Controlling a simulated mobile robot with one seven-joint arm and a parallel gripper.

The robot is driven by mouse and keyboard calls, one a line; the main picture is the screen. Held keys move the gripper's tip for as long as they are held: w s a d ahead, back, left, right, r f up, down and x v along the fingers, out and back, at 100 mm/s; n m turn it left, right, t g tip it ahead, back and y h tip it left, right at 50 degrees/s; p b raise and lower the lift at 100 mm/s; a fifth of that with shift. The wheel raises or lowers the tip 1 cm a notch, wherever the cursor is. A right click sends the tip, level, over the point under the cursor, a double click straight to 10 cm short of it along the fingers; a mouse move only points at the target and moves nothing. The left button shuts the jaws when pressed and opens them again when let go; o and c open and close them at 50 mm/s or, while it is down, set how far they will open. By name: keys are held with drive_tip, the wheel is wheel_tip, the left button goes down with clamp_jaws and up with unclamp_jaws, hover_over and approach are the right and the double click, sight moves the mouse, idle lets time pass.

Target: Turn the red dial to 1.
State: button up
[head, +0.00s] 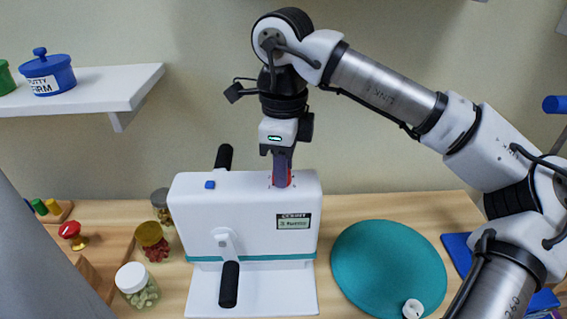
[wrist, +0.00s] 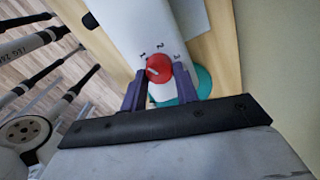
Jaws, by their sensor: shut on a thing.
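The red dial (head: 290,177) sits on top of the white machine (head: 240,208), towards its right end. In the wrist view the dial (wrist: 159,67) shows the printed marks 1, 2 and 3 around its far side, with 1 at the left and 3 at the right. A short pale line shows on the dial's face; which number it points to I cannot tell surely. My gripper (head: 282,173) points straight down over the dial. Its two purple fingers (wrist: 160,78) are shut on the dial, one on each side.
The machine has black-handled cranks at front (head: 229,284) and back (head: 224,157), and a blue button (head: 210,185). Jars (head: 137,283) stand left of it. A teal disc (head: 388,265) lies right. A shelf (head: 90,88) with a blue pot (head: 48,73) hangs upper left.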

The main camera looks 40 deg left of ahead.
drive_tip(key=o, duration=1)
drive_tip(key=shift+r, duration=0.1)
wheel_tip(320, 180, up, 14)
drive_tip(key=shift+f, duration=0.15)
idle(0.3)
